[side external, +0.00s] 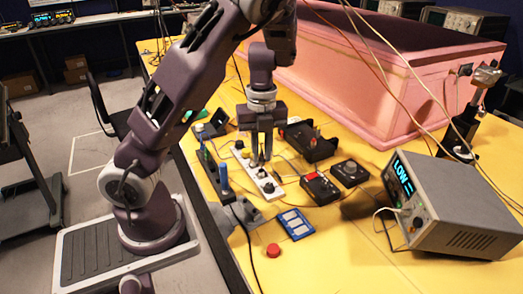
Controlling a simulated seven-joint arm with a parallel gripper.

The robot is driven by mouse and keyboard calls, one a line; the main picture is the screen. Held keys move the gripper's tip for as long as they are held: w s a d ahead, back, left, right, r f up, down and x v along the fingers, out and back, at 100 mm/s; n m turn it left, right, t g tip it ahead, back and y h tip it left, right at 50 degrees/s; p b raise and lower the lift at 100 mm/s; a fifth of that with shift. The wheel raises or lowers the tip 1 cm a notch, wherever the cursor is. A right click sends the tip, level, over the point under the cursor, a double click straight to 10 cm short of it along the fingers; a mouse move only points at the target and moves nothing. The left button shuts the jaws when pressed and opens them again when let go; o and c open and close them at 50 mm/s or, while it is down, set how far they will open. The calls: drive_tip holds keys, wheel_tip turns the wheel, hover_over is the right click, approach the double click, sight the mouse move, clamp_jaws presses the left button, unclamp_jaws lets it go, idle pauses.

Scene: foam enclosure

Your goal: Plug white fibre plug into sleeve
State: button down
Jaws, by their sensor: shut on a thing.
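My gripper (261,157) points straight down over the middle of a narrow white strip (256,174). Its fingers are close together on something small, most likely the white fibre plug, which is mostly hidden between them. The strip lies on the yellow table and carries several round fittings, dark and pale. The fingertips are at or just above the strip; I cannot tell whether they touch it. I cannot make out which fitting is the sleeve, or whether the plug is in it.
A dark rack with a blue-handled tool (223,178) stands left of the strip. A black tray (311,144), a red-and-black box (320,188) and a dark knob box (350,173) are right. A grey instrument (450,215), red button (273,250) and pink foam enclosure (370,75) surround; cables hang overhead.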

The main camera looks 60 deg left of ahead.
drive_tip(key=shift+f, duration=1.15)
drive_tip(key=c, duration=1.3)
unclamp_jaws()
drive_tip(key=shift+r, duration=0.1)
wheel_tip(320, 180, up, 7)
